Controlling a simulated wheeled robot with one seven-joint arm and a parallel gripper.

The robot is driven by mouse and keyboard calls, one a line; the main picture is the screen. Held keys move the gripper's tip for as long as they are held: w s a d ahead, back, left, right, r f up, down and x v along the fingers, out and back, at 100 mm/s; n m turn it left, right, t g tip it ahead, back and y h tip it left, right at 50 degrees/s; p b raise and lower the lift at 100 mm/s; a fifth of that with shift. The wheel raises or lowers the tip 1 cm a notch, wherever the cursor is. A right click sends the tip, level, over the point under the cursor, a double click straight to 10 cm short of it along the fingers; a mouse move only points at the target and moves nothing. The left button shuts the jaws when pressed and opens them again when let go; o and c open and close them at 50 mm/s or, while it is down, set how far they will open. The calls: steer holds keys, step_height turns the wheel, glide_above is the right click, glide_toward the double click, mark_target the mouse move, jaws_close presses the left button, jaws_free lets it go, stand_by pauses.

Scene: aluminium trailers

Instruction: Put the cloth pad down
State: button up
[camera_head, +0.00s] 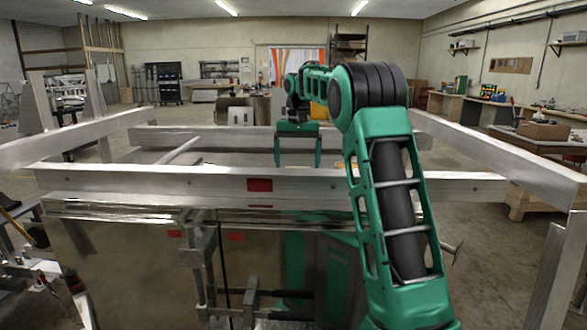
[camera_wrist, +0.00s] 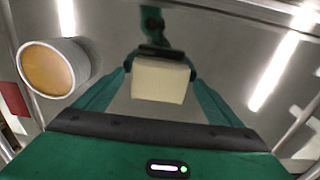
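The cloth pad (camera_wrist: 160,82) is a cream, block-shaped pad in the middle of the wrist view. My gripper (camera_wrist: 160,75) has its two green fingers on either side of it, and they appear closed on its left and right sides. In the head view my gripper (camera_head: 298,150) points down over the trailer bed, behind the near metal rail. The rail hides the area below the fingertips, and the pad cannot be made out there. The shiny metal trailer bed (camera_wrist: 105,25) lies below and mirrors my arm. I cannot tell whether the pad touches it.
A round white tin (camera_wrist: 82,65) with an orange-brown top stands left of the pad. Metal side rails (camera_head: 470,150) and the near cross rail (camera_head: 150,180) bound the bed. The bed right of the pad looks clear. A workbench (camera_head: 550,140) stands at the far right.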

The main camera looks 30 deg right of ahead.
steer(key=shift+r, duration=0.1)
step_height(320, 180, up, 12)
stand_by(0.8)
steer(key=shift+a, duration=0.15)
